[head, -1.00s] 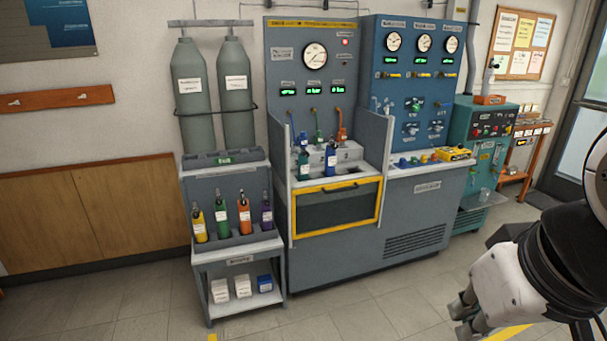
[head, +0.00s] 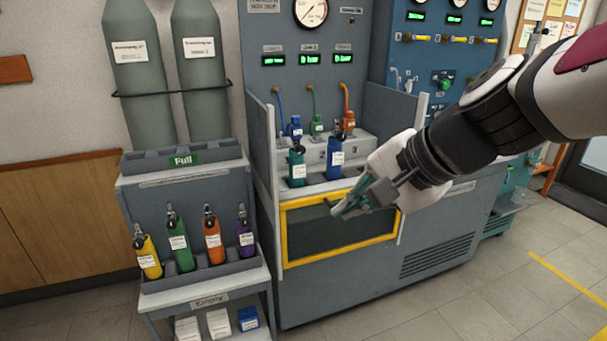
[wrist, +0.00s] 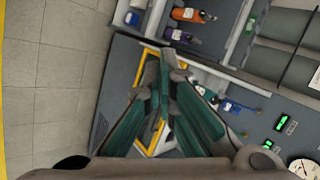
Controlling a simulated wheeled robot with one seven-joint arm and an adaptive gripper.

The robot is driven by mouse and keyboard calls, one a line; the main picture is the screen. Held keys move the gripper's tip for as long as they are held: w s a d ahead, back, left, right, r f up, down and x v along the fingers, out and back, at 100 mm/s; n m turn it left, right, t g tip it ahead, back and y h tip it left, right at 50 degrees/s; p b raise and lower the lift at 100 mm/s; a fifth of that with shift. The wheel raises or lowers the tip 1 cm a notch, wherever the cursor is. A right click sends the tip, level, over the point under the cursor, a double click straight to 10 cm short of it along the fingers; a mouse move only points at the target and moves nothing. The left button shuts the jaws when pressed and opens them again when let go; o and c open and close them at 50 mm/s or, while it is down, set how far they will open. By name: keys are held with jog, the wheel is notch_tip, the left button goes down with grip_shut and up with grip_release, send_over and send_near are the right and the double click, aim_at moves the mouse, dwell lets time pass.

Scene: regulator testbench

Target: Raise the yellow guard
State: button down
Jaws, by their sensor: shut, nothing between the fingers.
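The yellow guard (head: 284,232) is a yellow-framed dark panel on the front of the grey test bench, below the bench's recess. It is lowered, and its frame shows partly in the wrist view (wrist: 143,55). My gripper (head: 337,213) is in front of the guard's upper right part in the head view, fingers pointing left. The fingers are shut with nothing between them, and they also show in the wrist view (wrist: 167,52). They hide part of the guard's top bar. I cannot tell whether they touch it.
A teal cylinder (head: 297,168) and a blue cylinder (head: 335,158) stand in the recess above the guard, between grey side panels. A rack (head: 153,287) at left holds several small coloured cylinders. Two large grey cylinders stand behind it. The floor at right is clear.

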jog(key=w+f+m+t+y+b, duration=0.1)
jog(key=w+f+m+t+b, duration=0.1)
jog(key=w+f+m+b, duration=0.75)
jog(key=w+d+f+m+t+h+b, duration=0.2)
jog(key=w+d+f+m+b, duration=0.4)
jog(key=w+f, duration=0.45)
jog(key=w+d+f+m+t+h+b, duration=0.1)
jog(key=w+d+f+m+b, duration=0.3)
jog(key=w+f+m, duration=0.5)
jog(key=w+a+f+n+b, duration=0.25)
jog(key=w+f, duration=0.35)
jog(key=w, duration=0.3)
jog(key=shift+m, duration=0.5)
jog(key=shift+w+a+r+p, duration=0.1)
jog(key=shift+w+r+p, duration=0.15)
jog(key=shift+r, duration=0.4)
jog(key=shift+w+a+r+p, duration=0.1)
jog(key=shift+w+r+p, duration=0.15)
jog(key=shift+r, duration=0.35)
jog(key=shift+w+a+r+p, duration=0.1)
jog(key=shift+w+r+p, duration=0.15)
jog(key=shift+r, duration=0.4)
